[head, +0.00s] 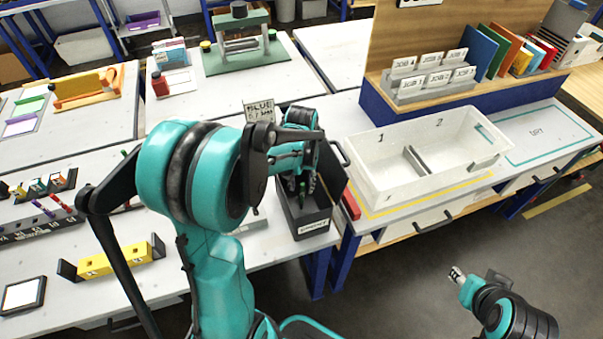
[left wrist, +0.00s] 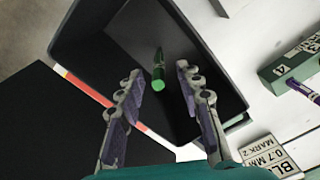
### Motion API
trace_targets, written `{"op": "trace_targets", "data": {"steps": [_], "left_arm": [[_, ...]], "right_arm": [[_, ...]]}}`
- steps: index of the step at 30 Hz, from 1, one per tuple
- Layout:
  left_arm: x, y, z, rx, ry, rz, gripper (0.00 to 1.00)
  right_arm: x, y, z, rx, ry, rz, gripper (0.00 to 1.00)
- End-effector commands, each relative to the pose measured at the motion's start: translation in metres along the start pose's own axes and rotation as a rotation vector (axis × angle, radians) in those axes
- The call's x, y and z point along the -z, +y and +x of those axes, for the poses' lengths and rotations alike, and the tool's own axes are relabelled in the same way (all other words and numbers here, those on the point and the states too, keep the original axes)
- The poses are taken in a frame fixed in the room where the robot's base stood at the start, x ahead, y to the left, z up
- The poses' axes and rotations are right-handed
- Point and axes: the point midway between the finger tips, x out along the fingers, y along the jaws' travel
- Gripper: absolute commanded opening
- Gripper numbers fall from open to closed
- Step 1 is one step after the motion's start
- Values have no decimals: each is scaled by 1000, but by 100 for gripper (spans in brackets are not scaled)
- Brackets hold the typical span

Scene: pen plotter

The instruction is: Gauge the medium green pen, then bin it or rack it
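A green pen (left wrist: 159,72) shows in the left wrist view inside the black bin (left wrist: 90,25), below and between my left fingers. I cannot tell whether it rests on the floor of the bin or is still above it. In the head view the labelled bin (head: 311,226) stands at the table's right edge. My left gripper (left wrist: 160,105) is open over the bin, its two fingers wide apart and apart from the pen; in the head view it is partly hidden by my arm. My right gripper (head: 456,273) hangs at lower right, away from the tables; its fingers are too small to judge.
A yellow block (head: 115,260) with black ends sits at left, near a dark rack (head: 40,228) with purple pens. A card reading BLUE 0.7 MM (head: 264,111) stands behind the bin. A white two-part tray (head: 375,190) is on the right table. Floor at lower right is clear.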

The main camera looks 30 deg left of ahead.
Motion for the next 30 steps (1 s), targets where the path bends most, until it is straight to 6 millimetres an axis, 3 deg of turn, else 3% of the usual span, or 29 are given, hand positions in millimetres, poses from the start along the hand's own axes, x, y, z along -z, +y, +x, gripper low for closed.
{"op": "trace_targets", "data": {"steps": [9, 15, 30], "left_arm": [[-1, 0, -68, 0, 0, 0, 36], [0, 0, -98, 0, 0, 0, 36], [0, 0, -108, 0, 0, 0, 36]], "right_arm": [[0, 0, 0, 0, 0, 0, 36], [0, 0, 0, 0, 0, 0, 36], [0, 0, 0, 0, 0, 0, 36]]}}
